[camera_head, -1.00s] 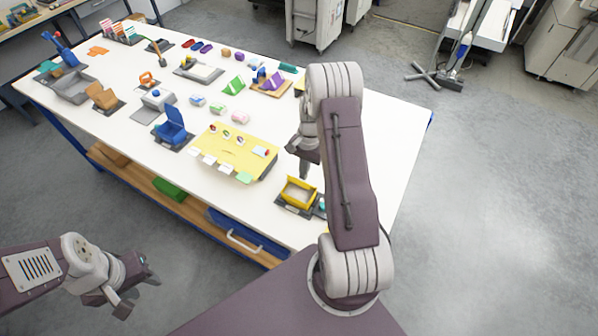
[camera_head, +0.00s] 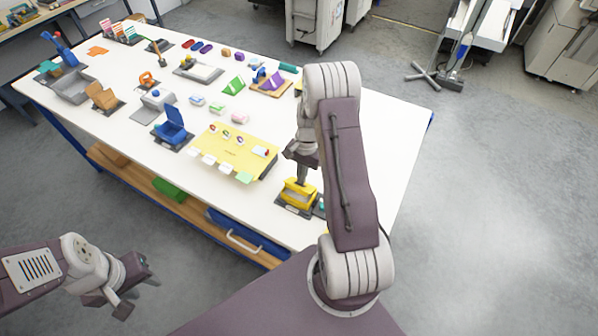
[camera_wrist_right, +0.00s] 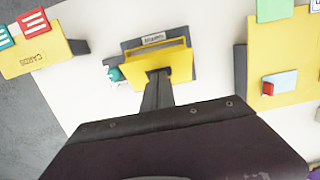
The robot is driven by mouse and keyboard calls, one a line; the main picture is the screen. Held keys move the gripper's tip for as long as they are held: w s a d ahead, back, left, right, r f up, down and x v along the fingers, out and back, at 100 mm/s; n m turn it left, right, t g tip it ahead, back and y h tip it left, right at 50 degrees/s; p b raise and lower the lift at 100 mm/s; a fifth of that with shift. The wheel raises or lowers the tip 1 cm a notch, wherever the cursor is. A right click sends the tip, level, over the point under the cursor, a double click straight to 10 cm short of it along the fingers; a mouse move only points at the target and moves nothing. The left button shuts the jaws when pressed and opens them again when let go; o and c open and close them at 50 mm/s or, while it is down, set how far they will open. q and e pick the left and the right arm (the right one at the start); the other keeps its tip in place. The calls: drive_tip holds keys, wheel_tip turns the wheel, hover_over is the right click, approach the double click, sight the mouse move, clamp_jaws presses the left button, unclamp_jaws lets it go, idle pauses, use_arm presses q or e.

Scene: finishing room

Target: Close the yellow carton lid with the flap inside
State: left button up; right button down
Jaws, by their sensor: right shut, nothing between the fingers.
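The yellow carton (camera_head: 296,194) sits on a dark base near the table's front right edge. In the right wrist view the yellow carton (camera_wrist_right: 180,68) shows a narrow opening along its far side, with a yellow panel on the near side; I cannot tell where the flap lies. My right gripper (camera_head: 302,181) points down at the carton, shut and empty, its tips at or just above the yellow panel. The right gripper (camera_wrist_right: 157,74) hides part of the panel in the wrist view. My left gripper (camera_head: 137,288) is open and empty, off the table at the lower left.
A yellow board (camera_head: 232,150) with cards lies left of the carton. A blue chair-shaped piece (camera_head: 172,126) stands further left. A small teal item (camera_wrist_right: 115,74) is beside the carton. The table right of my right arm is clear.

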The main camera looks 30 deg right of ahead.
drive_tip(key=shift+s+a+f, duration=0.2)
drive_tip(key=shift+a+f, duration=0.2)
drive_tip(key=shift+f, duration=0.1)
drive_tip(key=shift+f+b, duration=0.1)
drive_tip(key=shift+b, duration=0.2)
drive_tip(key=shift+s+a+f+b, duration=0.15)
drive_tip(key=shift+a+f+b, duration=0.15)
drive_tip(key=shift+f, duration=0.2)
drive_tip(key=shift+r, duration=0.1)
wheel_tip(320, 180, up, 10)
drive_tip(key=p, duration=0.8)
drive_tip(key=shift+p, duration=0.3)
idle(0.4)
